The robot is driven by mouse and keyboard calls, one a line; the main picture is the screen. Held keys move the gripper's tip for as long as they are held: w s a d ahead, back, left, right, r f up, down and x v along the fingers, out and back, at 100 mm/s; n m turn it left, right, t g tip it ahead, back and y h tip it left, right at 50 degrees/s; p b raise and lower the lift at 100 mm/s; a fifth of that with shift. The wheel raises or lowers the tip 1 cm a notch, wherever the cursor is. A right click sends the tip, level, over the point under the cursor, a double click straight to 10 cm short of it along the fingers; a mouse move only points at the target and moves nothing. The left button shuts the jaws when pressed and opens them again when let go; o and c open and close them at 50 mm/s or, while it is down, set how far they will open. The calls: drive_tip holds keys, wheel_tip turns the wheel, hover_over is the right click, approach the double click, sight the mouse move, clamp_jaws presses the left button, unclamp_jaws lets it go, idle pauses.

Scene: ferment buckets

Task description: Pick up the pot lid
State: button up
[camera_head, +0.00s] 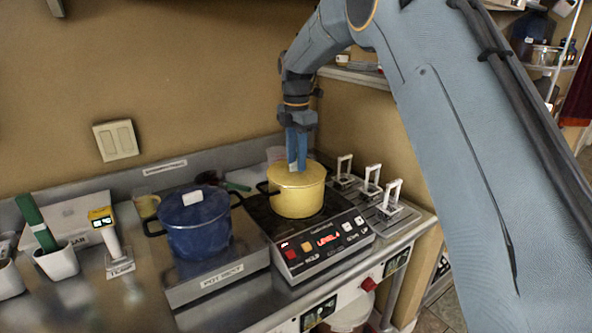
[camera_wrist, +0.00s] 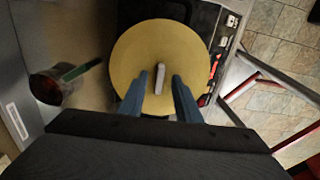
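A yellow pot (camera_head: 297,198) stands on the black cooktop, with its round yellow lid (camera_head: 283,175) on top. In the wrist view the lid (camera_wrist: 160,45) fills the middle as a yellow disc with a pale bar handle (camera_wrist: 160,78) at its centre. My gripper (camera_head: 297,166) points down over the lid. In the wrist view its two blue fingers (camera_wrist: 159,82) stand on either side of the handle, with a gap on each side. The gripper looks open and empty. In the head view the fingers hide the handle.
A blue pot (camera_head: 198,235) sits on the pot rest (camera_head: 220,283) left of the cooktop (camera_head: 318,240). Several white upright handles (camera_head: 370,180) stand to the right. A thermometer-like tool (camera_head: 108,232) and a cup (camera_head: 58,263) are at left. The wall is close behind.

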clamp_jaws()
drive_tip(key=shift+r, duration=0.1)
